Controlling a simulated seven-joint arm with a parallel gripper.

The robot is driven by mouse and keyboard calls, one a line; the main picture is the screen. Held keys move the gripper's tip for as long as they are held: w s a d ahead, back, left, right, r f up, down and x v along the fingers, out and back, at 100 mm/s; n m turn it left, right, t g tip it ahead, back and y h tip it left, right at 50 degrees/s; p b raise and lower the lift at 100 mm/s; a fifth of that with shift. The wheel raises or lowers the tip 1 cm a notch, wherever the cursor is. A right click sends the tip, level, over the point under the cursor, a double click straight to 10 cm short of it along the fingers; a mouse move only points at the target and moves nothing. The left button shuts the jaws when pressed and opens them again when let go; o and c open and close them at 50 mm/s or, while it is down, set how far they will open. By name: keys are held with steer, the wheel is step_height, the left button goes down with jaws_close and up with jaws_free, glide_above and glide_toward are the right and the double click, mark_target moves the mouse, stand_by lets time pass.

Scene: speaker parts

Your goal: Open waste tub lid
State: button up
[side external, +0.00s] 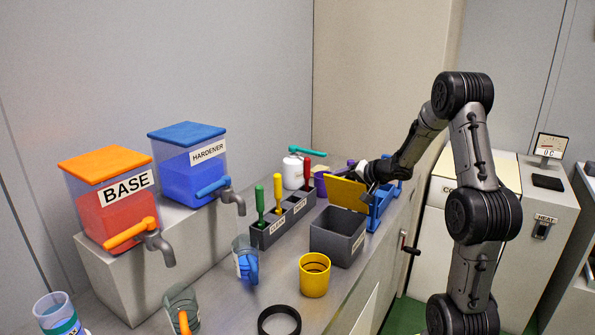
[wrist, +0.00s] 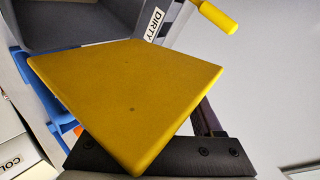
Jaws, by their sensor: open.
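The waste tub (side external: 337,243) is a dark grey open box on the bench in the side external view. Its yellow lid (side external: 347,195) stands steeply raised along the tub's far edge, and the tub's mouth is uncovered. My gripper (side external: 367,174) is open at the upper right edge of the lid, on the side away from the mouth. In the wrist view the lid (wrist: 125,95) fills the middle and hides much of my gripper (wrist: 165,155). Whether the fingers touch the lid cannot be told.
A blue holder (side external: 380,205) stands close right of the lid. A grey rack (side external: 283,222) with green, yellow and red handled tools is left of the tub. A yellow cup (side external: 314,275) and a black ring (side external: 279,320) are in front. Base (side external: 110,195) and hardener (side external: 190,165) dispensers stand further left.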

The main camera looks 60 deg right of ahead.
mark_target(335, 193)
steer(key=shift+a+f+n+t+h, duration=0.15)
steer(key=shift+a+n+h, duration=0.3)
steer(key=shift+a+h, duration=0.15)
steer(key=shift+a+f+n+t+h, duration=0.1)
steer(key=shift+a+n+t+h, duration=0.05)
steer(key=shift+a+n+h, duration=0.45)
steer(key=shift+a+f+n+t+h, duration=0.15)
steer(key=shift+a+f+n+h, duration=0.1)
steer(key=shift+a+n+h, duration=0.15)
steer(key=shift+a+f+n+t+h, duration=0.15)
steer(key=shift+a+f+n+h, duration=0.1)
steer(key=shift+a, duration=0.25)
steer(key=s+a+f+n+t+h, duration=0.2)
steer(key=s+a+f+n+h, duration=0.25)
steer(key=s+a, duration=0.65)
steer(key=w+a+r+n+t+y, duration=0.2)
steer(key=w+a+r, duration=0.3)
steer(key=r, duration=0.5)
steer(key=w+a+r+n+t+y, duration=0.2)
steer(key=w+a+r+y, duration=0.3)
steer(key=r, duration=0.5)
steer(key=shift+w+a+n+t, duration=0.15)
steer(key=shift+w+n+t, duration=0.15)
steer(key=shift+n, duration=0.25)
